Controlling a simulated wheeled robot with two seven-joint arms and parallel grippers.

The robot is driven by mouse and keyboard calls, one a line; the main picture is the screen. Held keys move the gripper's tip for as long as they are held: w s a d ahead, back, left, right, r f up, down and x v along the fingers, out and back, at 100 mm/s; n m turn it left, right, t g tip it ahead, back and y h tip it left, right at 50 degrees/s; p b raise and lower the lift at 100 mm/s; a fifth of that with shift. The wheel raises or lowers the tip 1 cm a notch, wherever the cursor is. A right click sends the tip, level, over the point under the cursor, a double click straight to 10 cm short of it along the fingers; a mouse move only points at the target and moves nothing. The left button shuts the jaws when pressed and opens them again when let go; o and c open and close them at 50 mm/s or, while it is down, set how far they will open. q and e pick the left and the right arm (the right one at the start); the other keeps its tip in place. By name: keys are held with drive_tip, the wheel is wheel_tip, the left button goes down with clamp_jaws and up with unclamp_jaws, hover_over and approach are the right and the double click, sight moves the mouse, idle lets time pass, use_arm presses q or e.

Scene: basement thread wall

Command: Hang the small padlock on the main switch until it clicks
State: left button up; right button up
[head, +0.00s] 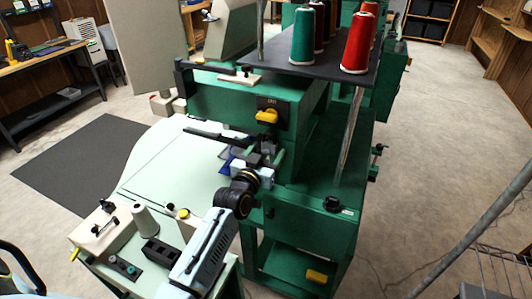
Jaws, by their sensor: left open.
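The main switch (266,117) is a yellow knob on a dark plate on the front of the green machine. My left gripper (262,153) is in front of the machine, a little below the switch and apart from it in the picture. It is open, and I see nothing held between its fingers. A small blue shape (228,161) shows at the left of the gripper, partly hidden; I cannot tell whether it is the padlock. No padlock is clearly recognisable. My right gripper is not in view.
Green and red thread cones (303,38) stand on a dark shelf above the machine. A workbench (40,62) stands far left. Floor is open at right.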

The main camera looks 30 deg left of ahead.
use_arm(q)
drive_tip(key=s, duration=1.3)
drive_tip(key=shift+s+d+b, duration=0.2)
drive_tip(key=shift+d+b, duration=0.2)
drive_tip(key=shift+s, duration=0.1)
